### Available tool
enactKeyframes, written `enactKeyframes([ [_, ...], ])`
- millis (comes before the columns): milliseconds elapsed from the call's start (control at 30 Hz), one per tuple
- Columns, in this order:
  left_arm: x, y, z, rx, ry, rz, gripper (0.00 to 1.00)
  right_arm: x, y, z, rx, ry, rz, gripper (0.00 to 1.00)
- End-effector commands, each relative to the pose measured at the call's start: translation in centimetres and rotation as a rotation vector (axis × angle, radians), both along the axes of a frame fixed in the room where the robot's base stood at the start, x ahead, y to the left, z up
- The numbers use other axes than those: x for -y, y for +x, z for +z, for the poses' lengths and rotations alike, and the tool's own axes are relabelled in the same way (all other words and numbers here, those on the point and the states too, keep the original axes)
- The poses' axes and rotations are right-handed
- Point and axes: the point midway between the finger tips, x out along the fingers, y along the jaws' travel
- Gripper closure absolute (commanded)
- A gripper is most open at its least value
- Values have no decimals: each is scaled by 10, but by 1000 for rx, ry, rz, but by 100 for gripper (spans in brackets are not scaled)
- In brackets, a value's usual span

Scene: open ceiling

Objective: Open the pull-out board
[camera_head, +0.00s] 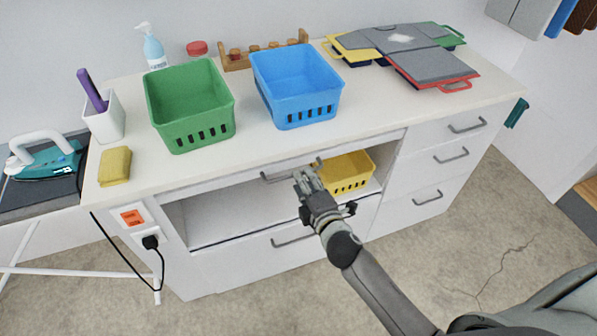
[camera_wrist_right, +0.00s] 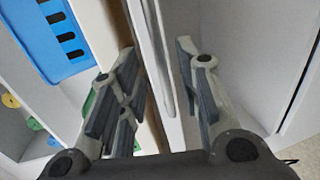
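The pull-out board (camera_head: 225,182) shows as a thin white front strip just under the countertop. A grey bar handle (camera_head: 279,175) is on its front. The board looks pushed in, flush with the cabinet. My right gripper (camera_head: 308,178) is at the right part of this handle. In the right wrist view my right gripper (camera_wrist_right: 158,92) has its two fingers apart, with a pale edge and a narrow bar between them. I cannot tell whether either finger touches the handle. My left gripper is not in view.
Below the board is an open shelf with a yellow basket (camera_head: 352,180). A drawer handle (camera_head: 292,241) lies lower down. Several drawers stand at right. The countertop holds a green basket (camera_head: 192,137), a blue basket (camera_head: 304,112) and a yellow sponge (camera_head: 115,166). The floor in front looks clear.

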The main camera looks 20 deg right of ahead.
Motion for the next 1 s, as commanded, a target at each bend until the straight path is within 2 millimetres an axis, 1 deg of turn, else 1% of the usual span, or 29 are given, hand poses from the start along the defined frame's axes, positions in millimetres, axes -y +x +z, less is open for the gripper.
enactKeyframes([
  [33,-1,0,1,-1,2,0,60,-1,10,-1,1,1,0,68],
  [100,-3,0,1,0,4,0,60,-1,20,-3,1,1,1,68],
  [300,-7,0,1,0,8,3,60,-1,38,-8,-1,1,0,68],
  [467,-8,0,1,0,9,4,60,-2,44,-9,0,1,1,68],
  [700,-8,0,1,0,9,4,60,-2,44,-10,-1,1,1,68],
  [933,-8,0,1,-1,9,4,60,-2,44,-10,-1,1,1,98],
  [967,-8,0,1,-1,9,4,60,-2,44,-10,-1,1,1,100],
  [1000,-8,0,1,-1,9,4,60,-2,44,-10,-1,1,1,100],
])
